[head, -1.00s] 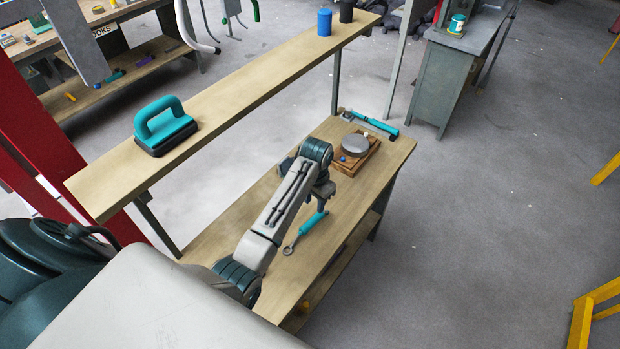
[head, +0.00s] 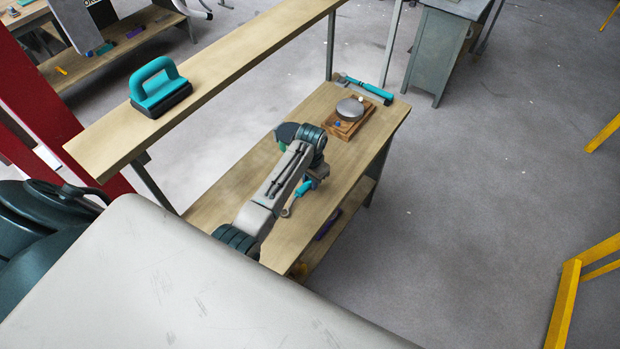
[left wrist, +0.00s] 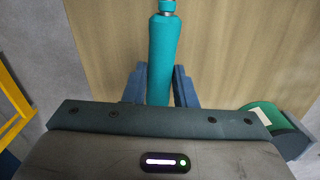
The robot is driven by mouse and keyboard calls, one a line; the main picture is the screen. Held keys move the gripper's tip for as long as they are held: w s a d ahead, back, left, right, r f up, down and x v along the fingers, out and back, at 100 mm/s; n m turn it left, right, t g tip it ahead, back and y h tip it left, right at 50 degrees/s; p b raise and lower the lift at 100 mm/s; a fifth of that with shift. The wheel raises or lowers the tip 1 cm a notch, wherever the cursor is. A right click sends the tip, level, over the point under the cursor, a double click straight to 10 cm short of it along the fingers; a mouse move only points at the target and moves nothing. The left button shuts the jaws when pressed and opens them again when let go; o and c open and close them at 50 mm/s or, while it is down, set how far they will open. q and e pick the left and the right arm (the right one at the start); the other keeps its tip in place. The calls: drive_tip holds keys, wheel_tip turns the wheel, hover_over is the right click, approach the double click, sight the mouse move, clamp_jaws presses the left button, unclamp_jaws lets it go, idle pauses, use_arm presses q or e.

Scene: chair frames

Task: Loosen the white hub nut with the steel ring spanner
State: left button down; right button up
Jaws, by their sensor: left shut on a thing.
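The steel ring spanner (head: 303,188) has a teal handle and lies on the wooden bench, its ring end toward me. My left gripper (head: 313,181) is shut on the handle, partly hidden by its own arm. In the left wrist view the teal handle (left wrist: 163,50) runs between the two blue fingers of the gripper (left wrist: 161,88). Farther along the bench a grey disc (head: 350,108) sits on a wooden block (head: 341,130). A small white piece (head: 361,99) at the disc's far side may be the hub nut; it is too small to be sure. My right gripper is out of view.
A teal-handled tool (head: 368,90) lies behind the block. A raised shelf (head: 225,75) with a teal-handled press (head: 158,88) runs along the left. A green rounded thing with a pale label (left wrist: 268,116) is beside the gripper. Clear bench top lies between spanner and block.

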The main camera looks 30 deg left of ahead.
sight(310, 180)
use_arm(q)
drive_tip(key=shift+w+a+r, duration=0.1)
drive_tip(key=shift+w+r, duration=0.05)
drive_tip(key=shift+r, duration=2.3)
drive_tip(key=shift+f, duration=0.1)
